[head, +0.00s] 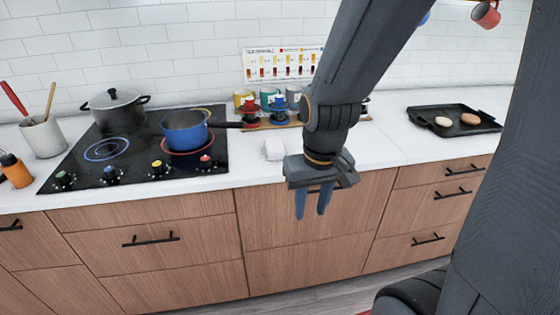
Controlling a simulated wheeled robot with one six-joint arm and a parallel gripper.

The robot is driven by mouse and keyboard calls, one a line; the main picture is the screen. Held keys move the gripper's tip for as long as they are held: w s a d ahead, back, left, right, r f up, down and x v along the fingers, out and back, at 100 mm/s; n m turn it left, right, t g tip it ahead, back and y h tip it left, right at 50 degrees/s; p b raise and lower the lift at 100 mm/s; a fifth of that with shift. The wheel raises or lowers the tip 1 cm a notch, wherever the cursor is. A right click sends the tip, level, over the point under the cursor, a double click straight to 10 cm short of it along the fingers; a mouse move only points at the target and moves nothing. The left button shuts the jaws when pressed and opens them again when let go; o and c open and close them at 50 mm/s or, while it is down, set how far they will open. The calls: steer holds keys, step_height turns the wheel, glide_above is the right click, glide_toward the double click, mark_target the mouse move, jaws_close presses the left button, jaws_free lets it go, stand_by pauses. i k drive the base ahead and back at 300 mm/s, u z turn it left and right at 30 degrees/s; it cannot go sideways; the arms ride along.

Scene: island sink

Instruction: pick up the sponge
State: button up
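My gripper (312,206) hangs in front of the counter's front edge with its two fingers pointing down. A gap shows between the fingers, with only the wooden drawer front behind them, so it is open and empty. No thing in view can be clearly told to be a sponge. A small whitish block (274,149) lies on the white counter (385,145), behind and to the left of my gripper and apart from it. I cannot tell what the block is. My arm hides part of the counter.
A black cooktop (130,168) on the left holds a grey lidded pot (117,112) and a blue pan (186,131). Small coloured items on a wooden board (292,124) stand at the back. A black tray (467,130) lies right. Counter between my arm and the tray is clear.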

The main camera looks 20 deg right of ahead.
mark_target(274, 148)
steer(key=u, duration=0.55)
steer(key=i, duration=0.55)
steer(key=z, duration=0.85)
steer(key=i, duration=0.3)
steer(key=z, duration=0.35)
